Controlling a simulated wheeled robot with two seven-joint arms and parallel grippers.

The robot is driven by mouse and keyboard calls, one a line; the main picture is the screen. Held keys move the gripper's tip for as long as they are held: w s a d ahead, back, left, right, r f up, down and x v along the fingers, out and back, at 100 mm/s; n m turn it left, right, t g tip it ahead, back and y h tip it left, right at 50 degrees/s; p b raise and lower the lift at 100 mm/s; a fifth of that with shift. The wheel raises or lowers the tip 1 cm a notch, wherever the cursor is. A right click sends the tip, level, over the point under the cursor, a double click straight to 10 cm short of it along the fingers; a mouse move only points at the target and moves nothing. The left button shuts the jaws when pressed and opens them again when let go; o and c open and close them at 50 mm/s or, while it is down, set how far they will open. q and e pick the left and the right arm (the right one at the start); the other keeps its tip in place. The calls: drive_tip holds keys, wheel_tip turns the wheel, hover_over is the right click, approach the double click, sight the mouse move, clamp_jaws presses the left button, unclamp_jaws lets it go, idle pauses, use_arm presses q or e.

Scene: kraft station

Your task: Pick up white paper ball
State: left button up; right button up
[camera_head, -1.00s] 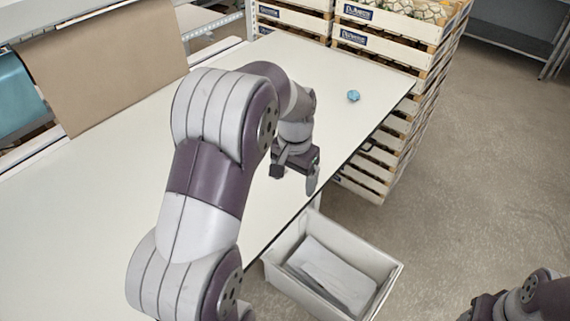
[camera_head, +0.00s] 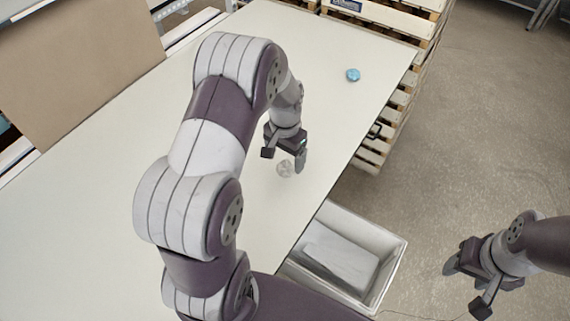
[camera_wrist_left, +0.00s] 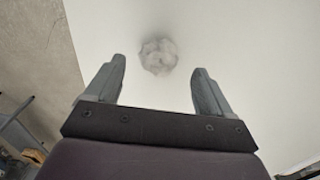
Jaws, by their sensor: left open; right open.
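The white paper ball (camera_head: 284,168) lies on the pale tabletop (camera_head: 120,170), near its right edge. My left gripper (camera_head: 284,158) is open and empty, hanging above the table close to the ball. In the left wrist view the ball (camera_wrist_left: 158,55) sits beyond the fingertips, about midway between the two open fingers (camera_wrist_left: 160,75), with nothing touching it. My right gripper (camera_head: 464,282) is open and empty over the floor to the right of the table.
A blue crumpled ball (camera_head: 353,75) lies farther back on the table. A grey bin (camera_head: 398,262) with pale flat contents stands beside the table's right edge. Stacked wooden crates (camera_head: 400,100) stand behind it. A brown board (camera_head: 85,70) is at the back left.

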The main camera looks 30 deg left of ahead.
sight(286, 163)
use_arm(q)
wheel_tip(286, 163, down, 3)
drive_tip(key=shift+d+r+p, duration=0.1)
drive_tip(key=shift+r+p, duration=0.05)
drive_tip(key=shift+p, duration=0.15)
drive_tip(key=shift+s+f, duration=0.1)
drive_tip(key=shift+f, duration=0.1)
drive_tip(key=c, duration=1.1)
use_arm(e)
drive_tip(key=shift+s+d+r, duration=0.1)
drive_tip(key=shift+d+r, duration=0.05)
drive_tip(key=shift+r, duration=0.5)
